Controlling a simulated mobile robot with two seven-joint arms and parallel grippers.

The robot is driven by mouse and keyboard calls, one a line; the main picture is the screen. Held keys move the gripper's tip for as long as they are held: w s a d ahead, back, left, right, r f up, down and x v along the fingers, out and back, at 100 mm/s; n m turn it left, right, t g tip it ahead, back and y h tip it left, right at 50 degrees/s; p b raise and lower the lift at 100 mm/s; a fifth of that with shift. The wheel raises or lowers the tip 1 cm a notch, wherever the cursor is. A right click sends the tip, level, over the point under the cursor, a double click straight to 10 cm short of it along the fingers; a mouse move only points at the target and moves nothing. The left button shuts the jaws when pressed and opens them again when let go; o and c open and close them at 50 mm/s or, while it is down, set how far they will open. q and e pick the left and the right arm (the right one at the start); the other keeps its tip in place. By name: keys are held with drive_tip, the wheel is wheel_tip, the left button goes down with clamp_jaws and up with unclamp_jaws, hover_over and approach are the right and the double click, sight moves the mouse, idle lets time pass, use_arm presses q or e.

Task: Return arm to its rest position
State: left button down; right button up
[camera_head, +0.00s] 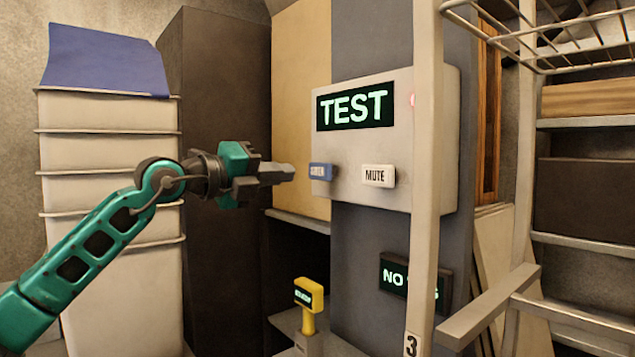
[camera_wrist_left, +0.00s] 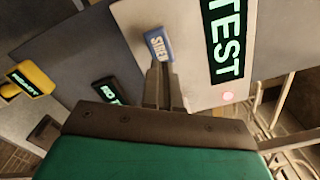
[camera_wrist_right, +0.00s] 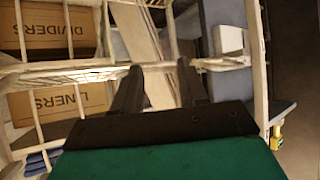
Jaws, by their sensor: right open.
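My left gripper (camera_head: 290,173) comes in from the left with its fingers together, pointing at a pale wall panel (camera_head: 390,155). Its fingertips (camera_wrist_left: 160,68) end just short of a blue button (camera_head: 320,171), and a small gap shows in the head view. The blue button (camera_wrist_left: 159,44) also shows in the left wrist view; its label is hard to read. The panel has a lit TEST display (camera_head: 355,107), a white MUTE button (camera_head: 378,176) and a red light (camera_head: 412,100). My right gripper (camera_wrist_right: 158,88) is open and empty, facing a wire rack; the head view does not show it.
A pale upright post (camera_head: 424,200) marked 3 stands before the panel's right side. A wire basket (camera_head: 560,30) is at upper right. A yellow device (camera_head: 309,297) and a dark sign (camera_head: 398,275) are below. Boxes labelled DIVIDERS (camera_wrist_right: 50,30) and LINERS (camera_wrist_right: 45,100) sit on the rack.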

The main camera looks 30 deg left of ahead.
use_arm(q)
drive_tip(key=shift+s+a, duration=0.15)
drive_tip(key=shift+s, duration=0.2)
